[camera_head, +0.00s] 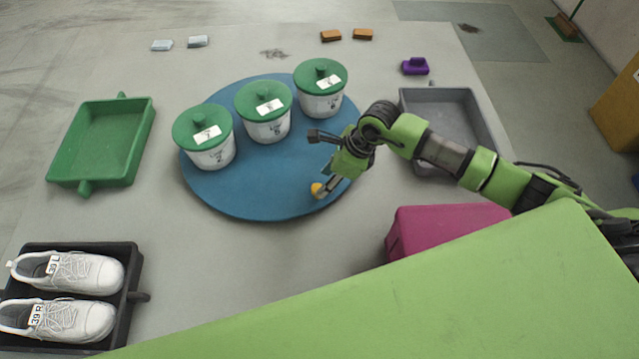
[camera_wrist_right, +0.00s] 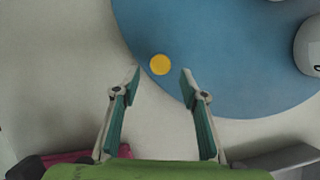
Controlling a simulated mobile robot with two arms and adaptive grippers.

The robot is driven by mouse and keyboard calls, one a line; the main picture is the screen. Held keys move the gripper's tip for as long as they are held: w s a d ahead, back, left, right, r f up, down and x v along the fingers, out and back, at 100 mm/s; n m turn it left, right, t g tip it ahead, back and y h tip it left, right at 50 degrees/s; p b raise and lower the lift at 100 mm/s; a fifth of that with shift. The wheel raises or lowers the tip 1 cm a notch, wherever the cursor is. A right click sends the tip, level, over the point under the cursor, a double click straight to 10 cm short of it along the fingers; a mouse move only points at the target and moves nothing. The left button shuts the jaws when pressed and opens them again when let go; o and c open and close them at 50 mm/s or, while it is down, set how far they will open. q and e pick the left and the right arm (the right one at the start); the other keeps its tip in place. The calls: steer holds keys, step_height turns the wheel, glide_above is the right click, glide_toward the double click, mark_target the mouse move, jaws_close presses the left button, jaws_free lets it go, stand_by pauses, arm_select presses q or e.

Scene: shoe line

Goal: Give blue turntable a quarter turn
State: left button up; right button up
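The blue turntable (camera_head: 262,190) lies flat in the middle of the table in the head view and fills the upper right of the right wrist view (camera_wrist_right: 235,60). A yellow knob (camera_head: 316,189) stands near its rim, on the side toward my right arm. My right gripper (camera_head: 328,182) is low over that rim at the knob. In the wrist view my right gripper (camera_wrist_right: 160,74) is open, and the knob (camera_wrist_right: 160,64) shows between and slightly beyond its fingertips. Whether a finger touches it I cannot tell. My left gripper is not in view.
Three white pots with green lids (camera_head: 203,123) (camera_head: 263,98) (camera_head: 320,75) stand on the turntable's far and left parts. Around it are a green tray (camera_head: 52,172), a grey tray (camera_head: 480,115), a magenta box (camera_head: 440,222) and a black tray (camera_head: 132,258) with white shoes.

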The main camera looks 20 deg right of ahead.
mark_target(318, 188)
steer(key=shift+x, duration=2.4)
jaws_close()
